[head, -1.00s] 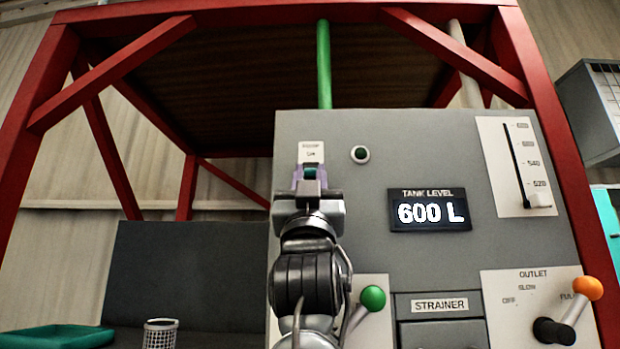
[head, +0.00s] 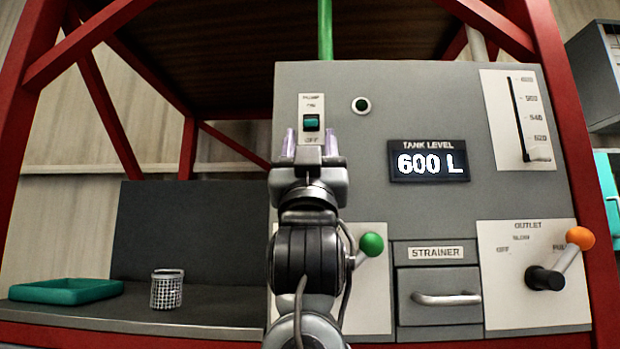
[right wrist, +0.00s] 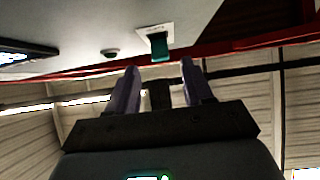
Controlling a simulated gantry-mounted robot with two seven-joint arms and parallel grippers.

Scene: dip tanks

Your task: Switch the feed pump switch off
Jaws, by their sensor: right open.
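The feed pump switch (head: 311,122) is a small teal rocker on a pale plate marked PUMP, ON above and OFF below, high on the grey panel. I cannot tell for sure which way the rocker is tipped. My right gripper (head: 310,143) is open and empty, its two pale fingers just below the rocker, in front of the plate's lower part. In the right wrist view the teal switch (right wrist: 159,46) stands out beyond the gap between the open fingertips (right wrist: 159,68), apart from them. My left gripper is not in view.
A dark green lamp (head: 361,105) sits right of the switch. The display (head: 429,161) reads 600 L. A green-knobbed lever (head: 371,245) is close to my right arm. The strainer drawer (head: 440,296) and orange-knobbed outlet lever (head: 579,238) are further right. A mesh basket (head: 166,290) and teal tray (head: 66,291) stand left.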

